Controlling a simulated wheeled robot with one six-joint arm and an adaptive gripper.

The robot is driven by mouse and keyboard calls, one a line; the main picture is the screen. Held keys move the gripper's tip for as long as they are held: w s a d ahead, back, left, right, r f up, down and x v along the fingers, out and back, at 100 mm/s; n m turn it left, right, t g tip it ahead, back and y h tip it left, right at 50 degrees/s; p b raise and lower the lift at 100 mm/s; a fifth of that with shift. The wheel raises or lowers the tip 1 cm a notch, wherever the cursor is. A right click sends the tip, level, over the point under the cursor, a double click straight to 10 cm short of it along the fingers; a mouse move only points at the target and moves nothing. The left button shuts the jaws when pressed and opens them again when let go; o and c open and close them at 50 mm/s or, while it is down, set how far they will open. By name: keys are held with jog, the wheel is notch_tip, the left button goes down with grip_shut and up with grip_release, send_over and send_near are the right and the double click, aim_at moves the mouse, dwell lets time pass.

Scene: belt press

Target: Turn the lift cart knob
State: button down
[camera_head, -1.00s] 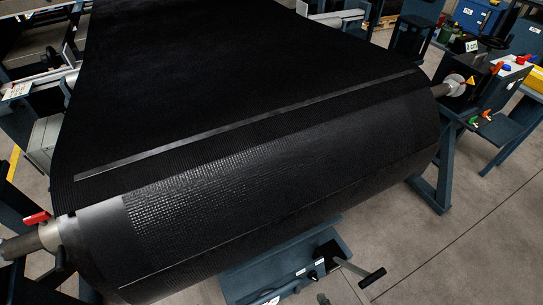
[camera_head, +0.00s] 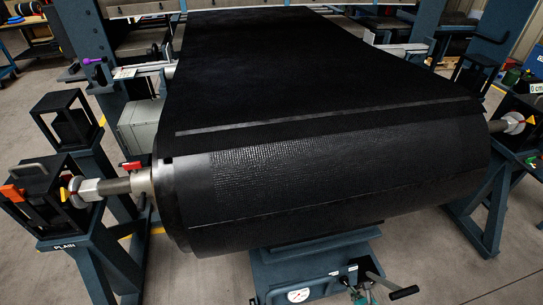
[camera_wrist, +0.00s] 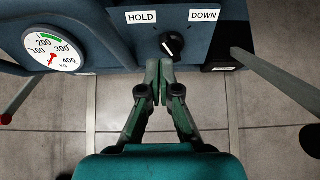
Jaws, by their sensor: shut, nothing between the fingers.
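The lift cart (camera_head: 315,268) stands under the big belt roll in the head view, with a dial, small labels and a black-handled crank. In the wrist view its blue panel (camera_wrist: 233,38) shows a black knob (camera_wrist: 172,44) with a white pointer line, between a HOLD label (camera_wrist: 141,17) and a DOWN label (camera_wrist: 204,16).
A round gauge (camera_wrist: 51,49) with a red needle is at the left of the panel. The black belt roll (camera_head: 320,195) hangs above the cart, between blue stands. Bare floor (camera_head: 445,280) lies to the right.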

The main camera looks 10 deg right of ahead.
jog(key=shift+w+a+f, duration=0.1)
jog(key=shift+w+f, duration=0.4)
jog(key=shift+w, duration=0.55)
jog(key=shift+w+d+f, duration=0.1)
jog(key=shift+w+f, duration=0.4)
jog(key=shift+w, duration=0.55)
jog(key=shift+w+a+f, duration=0.1)
jog(key=shift+w+f, duration=0.4)
jog(key=shift+w, duration=0.55)
jog(key=shift+w+d+r, duration=0.1)
jog(key=shift+d+r, duration=0.05)
jog(key=shift+d, duration=1.05)
jog(key=shift+d+f, duration=0.2)
jog(key=shift+d, duration=0.5)
jog(key=shift+r, duration=0.15)
jog(key=shift+d+r, duration=0.1)
jog(key=shift+r, duration=0.05)
jog(key=v, duration=0.3)
jog(key=f+v, duration=0.1)
jog(key=v, duration=0.1)
jog(key=shift+s+r, duration=0.25)
jog(key=shift+s, duration=0.45)
